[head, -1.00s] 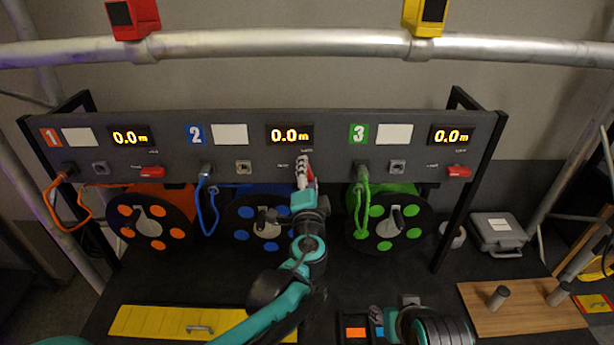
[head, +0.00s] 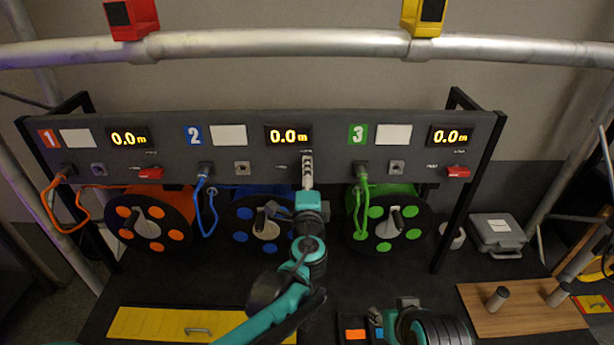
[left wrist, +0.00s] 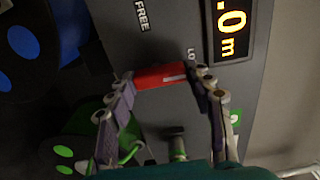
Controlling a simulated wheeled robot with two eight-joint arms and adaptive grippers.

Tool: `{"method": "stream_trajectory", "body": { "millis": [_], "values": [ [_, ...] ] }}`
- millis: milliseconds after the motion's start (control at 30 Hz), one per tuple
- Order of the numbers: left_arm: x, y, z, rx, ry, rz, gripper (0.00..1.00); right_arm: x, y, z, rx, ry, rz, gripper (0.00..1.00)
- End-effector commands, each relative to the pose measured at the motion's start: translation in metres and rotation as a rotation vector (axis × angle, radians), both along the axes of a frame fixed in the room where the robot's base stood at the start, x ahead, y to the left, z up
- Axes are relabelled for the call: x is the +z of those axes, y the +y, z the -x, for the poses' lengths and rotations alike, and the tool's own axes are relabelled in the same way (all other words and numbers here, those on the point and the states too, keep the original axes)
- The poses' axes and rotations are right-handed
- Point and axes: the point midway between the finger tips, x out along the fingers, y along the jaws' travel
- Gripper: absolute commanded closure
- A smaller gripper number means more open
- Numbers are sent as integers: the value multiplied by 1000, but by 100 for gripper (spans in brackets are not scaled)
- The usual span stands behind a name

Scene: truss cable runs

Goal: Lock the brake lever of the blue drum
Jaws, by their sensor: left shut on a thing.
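The blue drum (head: 242,237) sits under the panel below the number 2 sign (head: 194,135), partly hidden by my left arm. My left gripper (head: 307,165) is at the panel just below the right end of the middle display. In the left wrist view its fingers are shut on the red brake lever (left wrist: 160,77) at the lever's two ends. The lever stands upright along the panel, its upper end by the partly hidden LOCK label (left wrist: 191,54). The FREE label (left wrist: 141,15) is to its left on the panel. My right arm shows at the bottom; its fingers are not clear.
The orange drum (head: 125,235) and green drum (head: 378,235) stand either side, with red levers (head: 150,173) (head: 459,171) on the panel above. A blue cable (head: 203,215) hangs left of the blue drum. A metal rail (head: 280,43) crosses above the panel.

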Motion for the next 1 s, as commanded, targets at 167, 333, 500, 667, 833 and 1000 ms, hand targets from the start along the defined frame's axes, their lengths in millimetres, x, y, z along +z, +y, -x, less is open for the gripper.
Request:
{"method": "stream_trajectory", "body": {
  "millis": [167,333,500,667,833,1000],
  "values": [
    [0,0,0,-1,0,-2,43,0,0,0,0,0,0,60],
    [0,0,0,-1,0,-1,28,0,0,0,0,0,0,60],
    [0,0,0,-1,0,-1,28,0,0,0,0,0,0,60],
    [0,-1,10,-1,0,-1,28,0,0,0,0,0,0,60],
    [0,-1,43,-4,0,-1,28,0,0,0,0,0,0,60],
    [0,-1,81,-4,0,-1,28,0,0,0,0,0,0,60]
  ]
}}
